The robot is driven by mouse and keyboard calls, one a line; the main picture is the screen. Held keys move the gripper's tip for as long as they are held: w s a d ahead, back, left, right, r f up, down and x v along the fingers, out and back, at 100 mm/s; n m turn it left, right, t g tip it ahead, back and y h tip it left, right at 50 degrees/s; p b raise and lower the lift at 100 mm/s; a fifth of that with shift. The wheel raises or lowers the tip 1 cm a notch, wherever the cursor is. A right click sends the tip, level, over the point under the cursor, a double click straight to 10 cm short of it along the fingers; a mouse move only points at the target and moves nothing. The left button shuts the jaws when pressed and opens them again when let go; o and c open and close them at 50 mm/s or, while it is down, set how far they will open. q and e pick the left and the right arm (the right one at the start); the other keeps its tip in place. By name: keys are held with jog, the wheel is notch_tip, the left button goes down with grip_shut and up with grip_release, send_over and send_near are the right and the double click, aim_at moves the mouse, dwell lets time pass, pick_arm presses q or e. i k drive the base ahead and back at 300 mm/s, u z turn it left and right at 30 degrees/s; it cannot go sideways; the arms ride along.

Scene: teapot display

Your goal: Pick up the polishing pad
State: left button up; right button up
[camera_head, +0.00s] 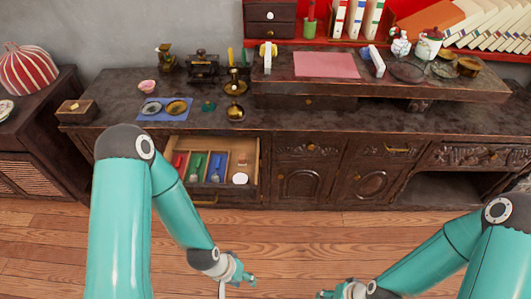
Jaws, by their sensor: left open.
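An open drawer (212,197) in the long dark cabinet holds a round white pad (240,179) at its front right, which looks like the polishing pad. My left gripper (238,284) is open and empty, over the floor in front of the cabinet, below and apart from the drawer. My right gripper (325,293) is at the bottom edge, partly cut off, also apart from the drawer. Whether its jaws are open does not show.
Red, green and blue tools (197,165) lie in the drawer's compartments. On the cabinet top are a blue mat (146,116) with small dishes, brass items and a raised shelf with a pink mat (327,65). The wooden floor in front is clear.

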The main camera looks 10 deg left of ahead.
aim_at(242, 158)
jog(key=z, duration=0.2)
jog(key=i, duration=0.85)
jog(key=u, duration=0.5)
